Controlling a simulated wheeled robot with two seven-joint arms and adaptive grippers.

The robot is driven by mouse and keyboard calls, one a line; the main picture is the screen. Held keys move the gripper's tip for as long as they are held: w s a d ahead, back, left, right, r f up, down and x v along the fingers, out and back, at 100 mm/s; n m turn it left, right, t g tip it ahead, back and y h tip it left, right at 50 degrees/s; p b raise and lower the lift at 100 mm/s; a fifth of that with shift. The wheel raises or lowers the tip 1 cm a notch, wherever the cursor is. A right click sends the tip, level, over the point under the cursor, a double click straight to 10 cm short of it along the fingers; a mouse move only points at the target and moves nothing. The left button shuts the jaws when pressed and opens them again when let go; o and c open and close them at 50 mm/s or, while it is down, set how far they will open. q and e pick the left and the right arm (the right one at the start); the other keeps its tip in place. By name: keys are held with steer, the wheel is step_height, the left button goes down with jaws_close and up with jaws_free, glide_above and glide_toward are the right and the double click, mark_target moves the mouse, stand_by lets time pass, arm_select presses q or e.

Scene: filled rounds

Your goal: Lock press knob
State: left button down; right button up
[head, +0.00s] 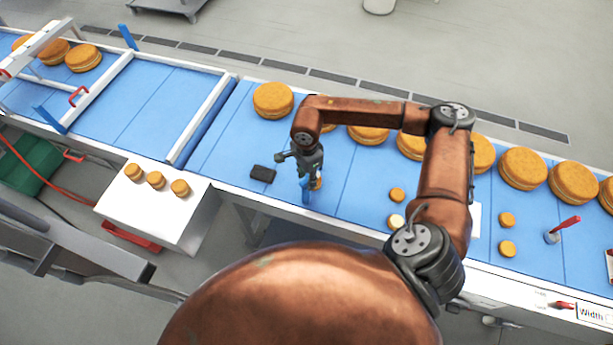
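My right gripper (309,184) points down over the blue conveyor belt, at the middle of the head view. Its fingers are small and partly hidden, so I cannot tell if they are open or shut. A small blue part (307,197) and a bit of orange show at the fingertips; I cannot tell whether they are touched or held. A knob with a red handle (564,226) on a grey-blue base stands on the belt at the right, well apart from the gripper. I cannot tell which part is the press knob. My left gripper is not in view.
Large filled rounds (273,100) line the belt's far side, and several small rounds (507,249) lie nearer. A black block (263,174) lies left of my gripper. A white box (151,207) bears three small rounds. A white frame (199,117) crosses the left belt.

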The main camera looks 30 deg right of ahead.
jaws_close()
stand_by(0.4)
